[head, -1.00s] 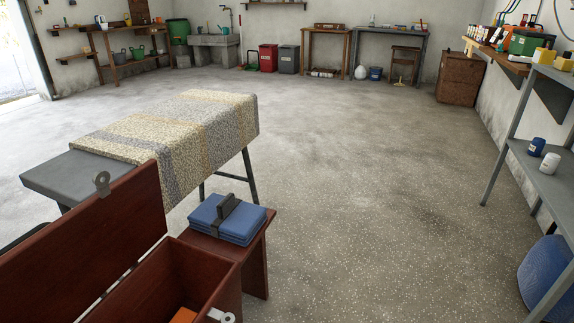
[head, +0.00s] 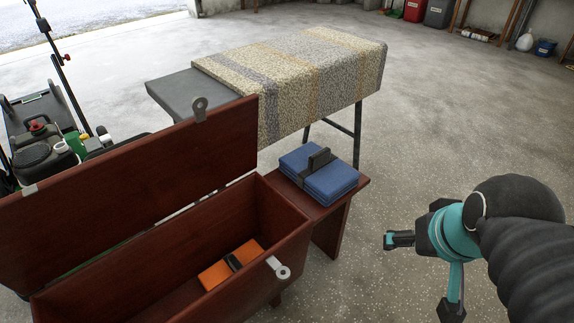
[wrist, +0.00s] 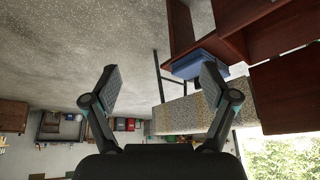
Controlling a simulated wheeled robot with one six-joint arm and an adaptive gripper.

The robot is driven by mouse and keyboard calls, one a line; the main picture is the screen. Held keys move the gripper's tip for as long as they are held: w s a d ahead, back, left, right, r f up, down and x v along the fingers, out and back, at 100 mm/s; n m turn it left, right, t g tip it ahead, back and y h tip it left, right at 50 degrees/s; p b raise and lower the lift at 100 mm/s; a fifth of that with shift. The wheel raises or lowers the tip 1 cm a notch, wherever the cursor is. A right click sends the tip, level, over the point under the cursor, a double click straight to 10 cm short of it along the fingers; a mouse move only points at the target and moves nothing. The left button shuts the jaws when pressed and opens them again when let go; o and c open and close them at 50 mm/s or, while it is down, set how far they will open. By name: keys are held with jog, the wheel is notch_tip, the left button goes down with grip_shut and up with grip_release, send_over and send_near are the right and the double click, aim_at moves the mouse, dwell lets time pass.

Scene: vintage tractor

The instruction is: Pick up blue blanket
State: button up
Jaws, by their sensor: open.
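The blue blanket (head: 318,174) is folded, with a dark strap and upright handle, and lies on a small reddish-brown bench (head: 358,186). In the wrist view the blue blanket (wrist: 190,68) shows upside down, partly behind one finger. My gripper (head: 420,275) is at the right of the head view, to the right of the bench and apart from the blanket. In the wrist view my gripper (wrist: 158,88) has its two fingers spread wide with nothing between them.
An open wooden chest (head: 285,215) holding an orange item (head: 228,263) stands left of the bench. A table with a patterned cloth (head: 330,70) is behind. A mower (head: 45,140) stands at far left. The floor (head: 440,130) right of the bench is clear.

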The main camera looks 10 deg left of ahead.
jog(key=w+a+f+n+y, duration=0.1)
jog(key=w+a, duration=0.1)
jog(key=w+a+f+n+y+b, duration=0.1)
jog(key=w+a+n, duration=0.1)
jog(key=w, duration=0.1)
jog(key=w+a+f+n+g+y, duration=0.1)
jog(key=w+a+y, duration=0.1)
jog(key=shift+w+a+b, duration=0.2)
jog(key=shift+w+b, duration=0.1)
jog(key=shift+b, duration=0.1)
jog(key=n+t+y+b, duration=0.3)
jog(key=n+y, duration=0.3)
send_near(322, 155)
jog(key=shift+t, duration=0.3)
jog(key=x, duration=0.4)
jog(key=p+x, duration=0.1)
jog(key=x, duration=0.1)
jog(key=shift+s+a+f, duration=0.1)
jog(key=shift+s+f, duration=0.1)
jog(key=shift+f, duration=0.2)
jog(key=shift+p+x, duration=0.75)
jog(key=shift+x, duration=1.85)
jog(key=shift+w, duration=0.15)
jog(key=c, duration=1.5)
jog(key=shift+r, duration=0.1)
jog(key=shift+c, duration=0.2)
